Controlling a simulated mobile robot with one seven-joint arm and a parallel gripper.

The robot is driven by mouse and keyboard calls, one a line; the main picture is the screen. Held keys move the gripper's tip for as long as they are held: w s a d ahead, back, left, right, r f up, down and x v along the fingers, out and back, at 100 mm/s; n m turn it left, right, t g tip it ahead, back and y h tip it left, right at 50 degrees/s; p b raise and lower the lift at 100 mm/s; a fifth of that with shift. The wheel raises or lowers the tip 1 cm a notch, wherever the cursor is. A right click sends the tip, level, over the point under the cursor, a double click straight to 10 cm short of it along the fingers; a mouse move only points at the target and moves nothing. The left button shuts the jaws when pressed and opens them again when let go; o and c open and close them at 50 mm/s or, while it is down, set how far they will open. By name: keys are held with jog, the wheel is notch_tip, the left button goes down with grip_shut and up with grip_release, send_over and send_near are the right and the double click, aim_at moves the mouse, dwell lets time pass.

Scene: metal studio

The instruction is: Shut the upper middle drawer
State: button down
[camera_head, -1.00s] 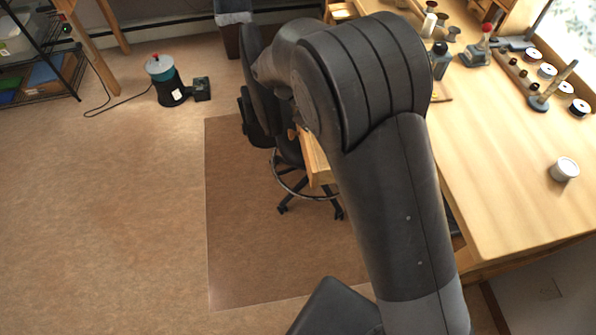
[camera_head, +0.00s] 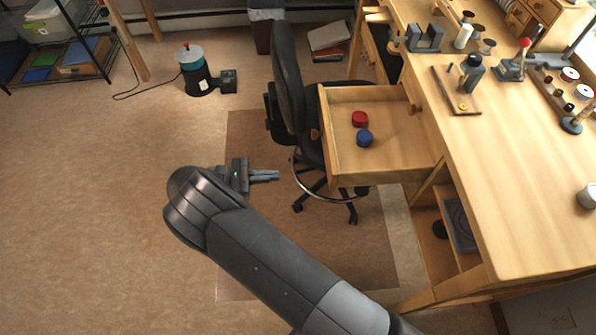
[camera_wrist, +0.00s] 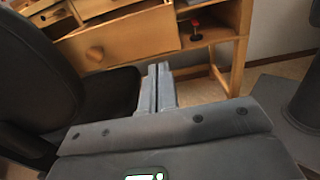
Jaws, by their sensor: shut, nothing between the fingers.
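The wooden drawer (camera_head: 388,160) is pulled out from the workbench (camera_head: 490,170) over the chair's seat. A red round container (camera_head: 360,118) and a blue one (camera_head: 364,138) lie in it.
A black office chair (camera_head: 287,75) stands left of the drawer, its seat partly under it. Tools and spools stand on the bench top. A dark cylindrical machine (camera_head: 196,75) stands on the floor at the back left. The floor at the left is clear.

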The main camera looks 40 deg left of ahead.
aim_at(329, 172)
jog(key=x, duration=1.3)
jog(key=shift+w+d, duration=0.15)
jog(key=shift+w, duration=0.05)
jog(key=x, duration=2.9)
jog(key=shift+d+f, duration=0.1)
jog(key=v, duration=1.5)
jog(key=shift+w, duration=0.1)
